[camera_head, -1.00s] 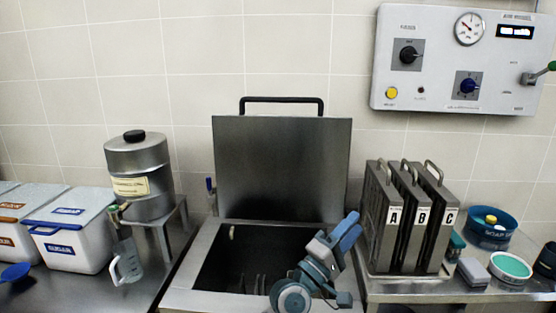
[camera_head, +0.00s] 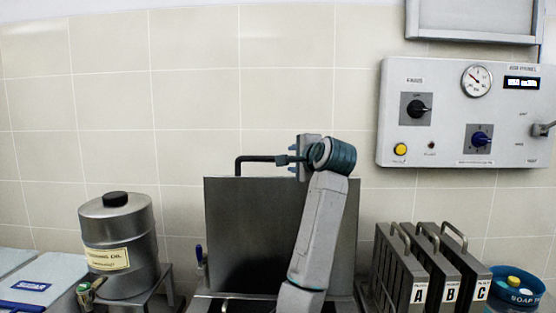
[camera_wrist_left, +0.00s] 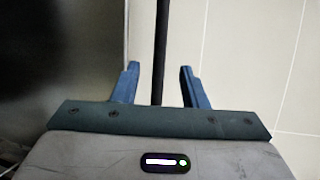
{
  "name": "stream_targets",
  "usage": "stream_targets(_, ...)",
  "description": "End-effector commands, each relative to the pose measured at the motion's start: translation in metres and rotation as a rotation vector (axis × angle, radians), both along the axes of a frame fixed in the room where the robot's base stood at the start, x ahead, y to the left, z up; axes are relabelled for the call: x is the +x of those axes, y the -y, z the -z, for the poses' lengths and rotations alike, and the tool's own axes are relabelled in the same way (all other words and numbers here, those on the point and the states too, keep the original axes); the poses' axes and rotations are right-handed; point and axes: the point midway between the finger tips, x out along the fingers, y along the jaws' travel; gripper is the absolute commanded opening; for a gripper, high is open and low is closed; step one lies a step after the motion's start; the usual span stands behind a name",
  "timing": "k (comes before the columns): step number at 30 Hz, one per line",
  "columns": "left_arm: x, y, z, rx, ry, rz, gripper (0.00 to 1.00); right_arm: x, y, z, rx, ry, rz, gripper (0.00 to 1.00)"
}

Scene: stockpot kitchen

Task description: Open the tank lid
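The tank lid (camera_head: 250,225) is a grey metal plate standing upright behind the tank opening. Its black bar handle (camera_head: 250,160) runs along the top edge. My left gripper (camera_head: 287,160) is at the right part of the handle, its arm crossing in front of the lid and hiding part of it. In the left wrist view the blue fingers of the left gripper (camera_wrist_left: 158,84) are apart, with the dark handle bar (camera_wrist_left: 161,45) between them and gaps on both sides. My right gripper is not in view.
A steel canister (camera_head: 120,240) on a stand is left of the lid, beside a white bin (camera_head: 45,285). Upright plates marked A, B and C (camera_head: 425,270) stand close on the right. A control panel (camera_head: 460,115) hangs on the tiled wall above them.

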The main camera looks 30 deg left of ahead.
Motion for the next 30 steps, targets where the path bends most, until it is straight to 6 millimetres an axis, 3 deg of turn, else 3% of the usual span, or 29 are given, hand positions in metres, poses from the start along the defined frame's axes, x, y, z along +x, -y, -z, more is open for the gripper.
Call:
stream_targets(5, 0.009, -0.013, 0.001, -0.014, -0.003, -0.001, 0.40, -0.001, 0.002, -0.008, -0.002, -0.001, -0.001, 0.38)
stream_targets(18, 0.053, -0.074, 0.017, -0.012, -0.004, -0.001, 0.40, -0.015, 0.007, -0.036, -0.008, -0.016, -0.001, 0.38)
stream_targets(30, 0.061, -0.085, 0.024, -0.011, -0.002, 0.001, 0.40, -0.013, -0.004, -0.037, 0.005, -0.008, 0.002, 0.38)
